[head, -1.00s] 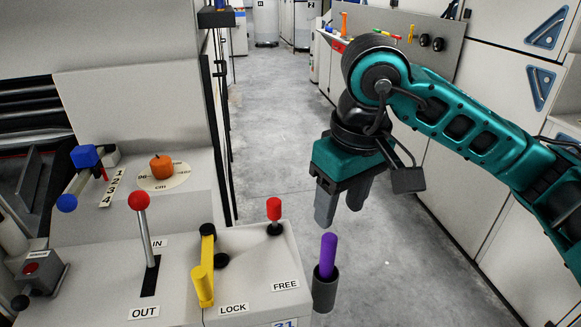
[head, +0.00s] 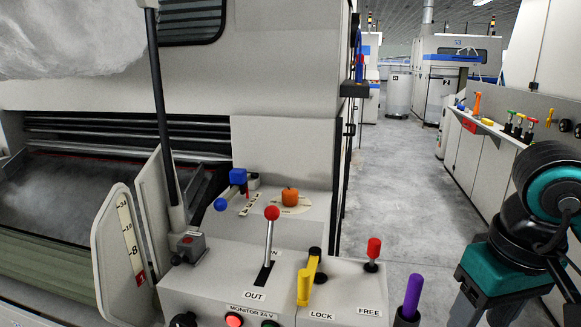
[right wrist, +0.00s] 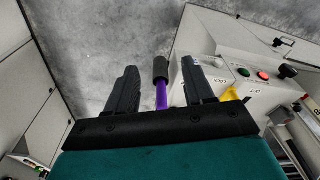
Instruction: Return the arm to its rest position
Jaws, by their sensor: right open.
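My right gripper (head: 497,312) is at the lower right of the head view, right of the console, with its fingers partly cut off by the bottom edge. The right wrist view shows its two dark fingers (right wrist: 158,66) spread apart with nothing held. A purple rod (head: 411,292) stands in a dark cup at the console's right side, left of the gripper. The purple rod (right wrist: 162,96) also shows between the fingers in the right wrist view, but I cannot tell how far off it is. My left gripper is not in view.
The console (head: 225,265) carries a red-ball lever (head: 271,213), a yellow handle (head: 306,285) and a red-topped lever (head: 373,248). A grey cabinet row (head: 490,150) with small coloured tools stands on the right. The aisle floor (head: 395,195) between them is clear.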

